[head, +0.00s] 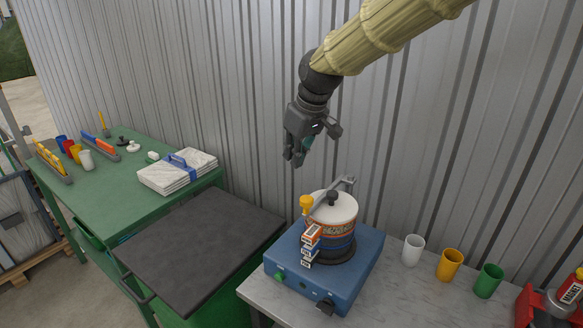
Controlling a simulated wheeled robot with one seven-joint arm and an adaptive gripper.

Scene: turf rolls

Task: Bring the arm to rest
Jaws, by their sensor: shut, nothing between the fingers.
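My gripper (296,158) hangs from the arm in the upper middle of the head view. Its fingers point down and are shut with nothing between them. The arm wears a tan, ribbed sleeve and reaches in from the top right. Below and to the right of the gripper is a white-topped pot (338,206) with a patterned band, standing on a blue device (283,261). A grey bar with a dark knob lies across the pot's top. The gripper is apart from the pot.
The blue device stands on a pale stone-look counter (389,301). White (412,250), yellow (449,265) and green (488,281) cups stand to its right. A dark flat top (200,246) lies left, beside a green table (115,193) with folded cloths (178,172). A corrugated wall (240,60) stands behind.

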